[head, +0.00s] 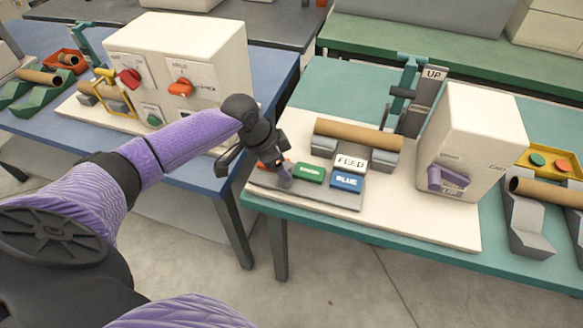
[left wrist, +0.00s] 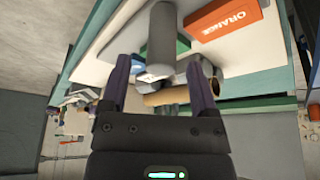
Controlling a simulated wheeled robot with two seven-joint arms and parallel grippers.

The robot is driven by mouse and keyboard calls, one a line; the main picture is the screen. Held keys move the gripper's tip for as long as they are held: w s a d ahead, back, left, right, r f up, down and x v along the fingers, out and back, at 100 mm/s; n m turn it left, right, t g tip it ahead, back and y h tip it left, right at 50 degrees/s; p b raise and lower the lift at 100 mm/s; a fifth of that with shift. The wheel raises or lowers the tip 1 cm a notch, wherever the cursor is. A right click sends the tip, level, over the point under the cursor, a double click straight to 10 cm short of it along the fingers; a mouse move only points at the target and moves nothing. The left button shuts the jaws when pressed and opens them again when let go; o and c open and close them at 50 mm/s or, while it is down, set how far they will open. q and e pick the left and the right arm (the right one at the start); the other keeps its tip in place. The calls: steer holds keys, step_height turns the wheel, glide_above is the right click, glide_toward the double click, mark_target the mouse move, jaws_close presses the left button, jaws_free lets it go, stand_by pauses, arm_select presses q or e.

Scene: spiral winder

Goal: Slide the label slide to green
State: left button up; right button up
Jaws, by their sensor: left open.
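The label slide is a grey strip (head: 330,199) at the front left of the cream board, with an orange label, a green label (head: 310,173) and a blue label (head: 346,183). My left gripper (head: 284,176) is over its left part, hiding most of the orange label. In the left wrist view, the orange label (left wrist: 225,18) is at upper right and the blue label (left wrist: 121,63) at left. A grey upright cylinder (left wrist: 162,35), which looks like the slide's knob, stands before the open left gripper (left wrist: 159,66), partly covering the green label. Contact is unclear. My right gripper is out of view.
A white FEED block (head: 351,162) and a cardboard tube (head: 358,135) on grey cradles stand behind the labels. A cream box (head: 466,135) with a purple switch is to the right. An UP post (head: 425,90) stands behind. Another machine is on the blue table (head: 277,75).

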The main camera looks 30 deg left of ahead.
mark_target(308, 173)
arm_select(q)
steer(key=b+x, duration=0.1)
steer(key=x, duration=0.3)
steer(key=shift+w+f, duration=0.1)
steer(key=shift+f, duration=0.05)
jaws_close()
stand_by(1.2)
